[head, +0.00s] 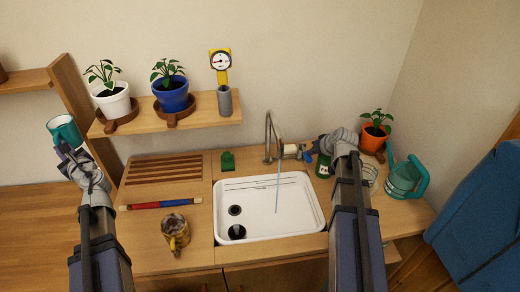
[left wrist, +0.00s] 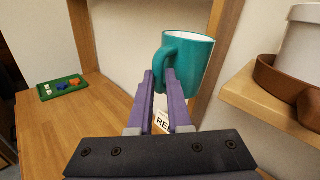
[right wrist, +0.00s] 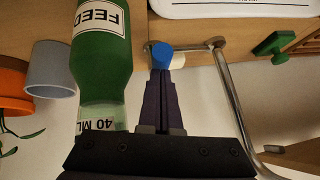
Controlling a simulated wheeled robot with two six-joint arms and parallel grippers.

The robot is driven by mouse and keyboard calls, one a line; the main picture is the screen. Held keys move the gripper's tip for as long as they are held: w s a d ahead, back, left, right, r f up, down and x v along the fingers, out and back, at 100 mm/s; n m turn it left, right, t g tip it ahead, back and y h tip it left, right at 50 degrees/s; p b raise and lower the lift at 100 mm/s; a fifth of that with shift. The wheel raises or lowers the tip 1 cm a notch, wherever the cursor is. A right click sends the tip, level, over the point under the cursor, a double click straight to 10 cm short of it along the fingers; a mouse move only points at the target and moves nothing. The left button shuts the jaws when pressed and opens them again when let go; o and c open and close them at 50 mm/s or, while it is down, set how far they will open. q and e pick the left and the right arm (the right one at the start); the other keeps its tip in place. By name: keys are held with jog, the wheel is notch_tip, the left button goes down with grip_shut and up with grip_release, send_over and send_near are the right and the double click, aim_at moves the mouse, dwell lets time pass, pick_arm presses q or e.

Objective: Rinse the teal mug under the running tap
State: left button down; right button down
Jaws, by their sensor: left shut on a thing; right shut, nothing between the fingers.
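The teal mug (head: 63,131) is held up at the far left, left of the plant shelf; it also shows in the left wrist view (left wrist: 197,62). My left gripper (left wrist: 160,75) is shut on its handle. The tap (head: 269,135) stands behind the white sink (head: 265,195), and a thin stream of water (head: 277,190) falls from it into the basin. My right gripper (right wrist: 162,75) is shut and empty, with its fingertips at the tap's blue knob (right wrist: 162,54). I cannot tell whether they touch it.
A green bottle labelled FEED (right wrist: 100,50) stands close beside my right gripper. A teal watering can (head: 404,178) and an orange plant pot (head: 374,137) are to the right. The plant shelf (head: 140,118) juts out near the held mug.

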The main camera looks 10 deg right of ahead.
aim_at(57, 136)
jog(key=shift+s+f+b, duration=0.25)
jog(key=shift+f+b, duration=0.1)
jog(key=shift+f, duration=0.3)
pick_arm(q)
jog(key=shift+f, duration=0.7)
pick_arm(e)
jog(key=shift+s, duration=0.1)
pick_arm(q)
jog(key=shift+r, duration=0.15)
pick_arm(e)
jog(key=shift+r, duration=0.15)
